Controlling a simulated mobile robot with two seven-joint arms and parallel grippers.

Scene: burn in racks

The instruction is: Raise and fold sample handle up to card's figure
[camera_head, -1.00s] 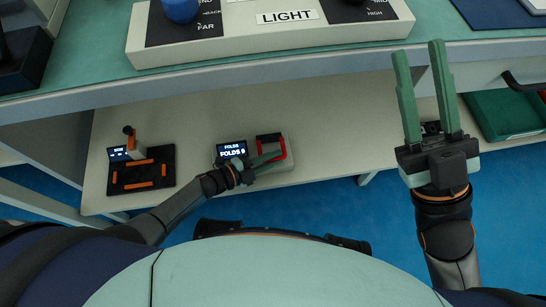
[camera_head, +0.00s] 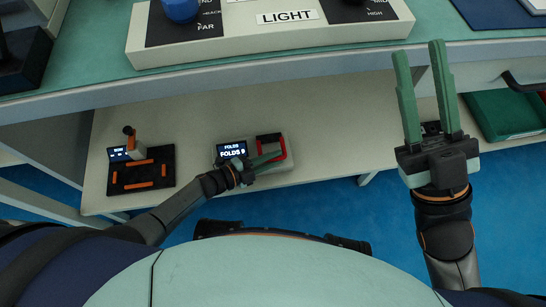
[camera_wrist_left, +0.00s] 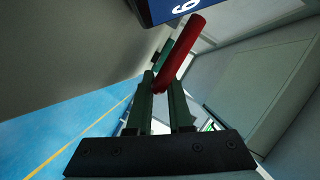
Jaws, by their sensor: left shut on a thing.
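The sample handle (camera_head: 283,148), a red bar frame, stands on a pale unit (camera_head: 284,166) on the lower shelf. Beside it a dark display (camera_head: 231,150) appears to read FOLDS 9. My left gripper (camera_head: 272,158) is at the handle's front side, shut on it. In the left wrist view the red handle bar (camera_wrist_left: 182,50) rises slanted from between the green fingertips (camera_wrist_left: 160,82). The handle's exact angle is hard to tell. My right gripper (camera_head: 422,90) is open and empty, raised at the right. I cannot make out a card with a figure.
A dark board with orange bars (camera_head: 140,171) and a small display (camera_head: 118,153) sits left on the shelf (camera_head: 200,120). A control box (camera_head: 270,43) labelled LIGHT stands on the bench above. A green tray (camera_head: 505,113) lies at right. The shelf's middle right is clear.

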